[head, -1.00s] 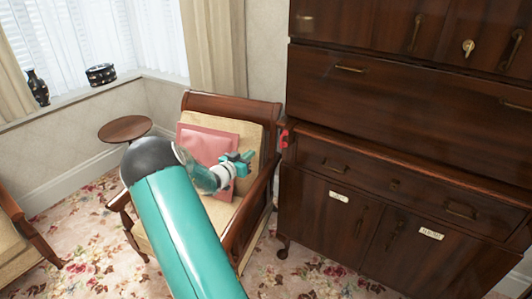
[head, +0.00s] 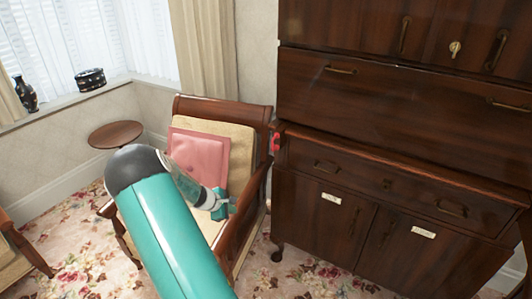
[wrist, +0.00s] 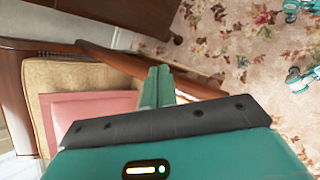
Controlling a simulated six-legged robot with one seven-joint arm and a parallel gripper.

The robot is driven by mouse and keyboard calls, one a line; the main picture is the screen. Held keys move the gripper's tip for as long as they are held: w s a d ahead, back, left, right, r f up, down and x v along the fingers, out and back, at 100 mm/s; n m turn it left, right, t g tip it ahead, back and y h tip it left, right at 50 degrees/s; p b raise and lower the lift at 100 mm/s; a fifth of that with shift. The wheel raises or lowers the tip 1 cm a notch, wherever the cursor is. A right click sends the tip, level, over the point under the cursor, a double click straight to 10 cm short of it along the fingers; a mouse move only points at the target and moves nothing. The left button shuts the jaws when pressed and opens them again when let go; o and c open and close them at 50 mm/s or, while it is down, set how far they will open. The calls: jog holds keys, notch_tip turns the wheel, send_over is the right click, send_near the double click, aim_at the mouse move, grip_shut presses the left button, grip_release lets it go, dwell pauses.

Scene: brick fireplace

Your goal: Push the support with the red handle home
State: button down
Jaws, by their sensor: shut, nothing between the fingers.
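The red handle (head: 276,141) shows as a small red piece at the left front edge of the dark wooden cabinet (head: 330,150), just under its slanted front. The support that carries it is mostly hidden, and I cannot tell how far it stands out. My gripper (head: 224,205) is over the chair seat, below and to the left of the red handle and apart from it. In the wrist view its teal fingers (wrist: 157,86) are together with nothing between them. The red handle does not show in the wrist view.
A wooden armchair (head: 232,235) with a pink cushion (head: 198,155) stands close to the cabinet's left side, its armrest near my gripper. A small round table (head: 116,134) is behind it. Flowered carpet (head: 80,245) is open at the left front.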

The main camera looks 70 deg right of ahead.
jog(key=s+d+r+n+g+h, duration=0.3)
jog(key=s+d+r+n+h, duration=0.15)
jog(key=r, duration=0.25)
jog(key=n+h, duration=0.5)
send_near(276, 143)
jog(key=shift+s+d+f+m, duration=0.1)
jog(key=shift+s+d+m, duration=0.05)
jog(key=shift+s+d, duration=0.4)
jog(key=shift+s+d+f+m, duration=0.1)
jog(key=shift+s+d, duration=0.3)
jog(key=shift+d, duration=0.25)
jog(key=x, duration=0.4)
jog(key=shift+w+d, duration=0.3)
jog(key=shift+s+d+r, duration=0.1)
jog(key=shift+d+r, duration=0.1)
jog(key=shift+d, duration=0.05)
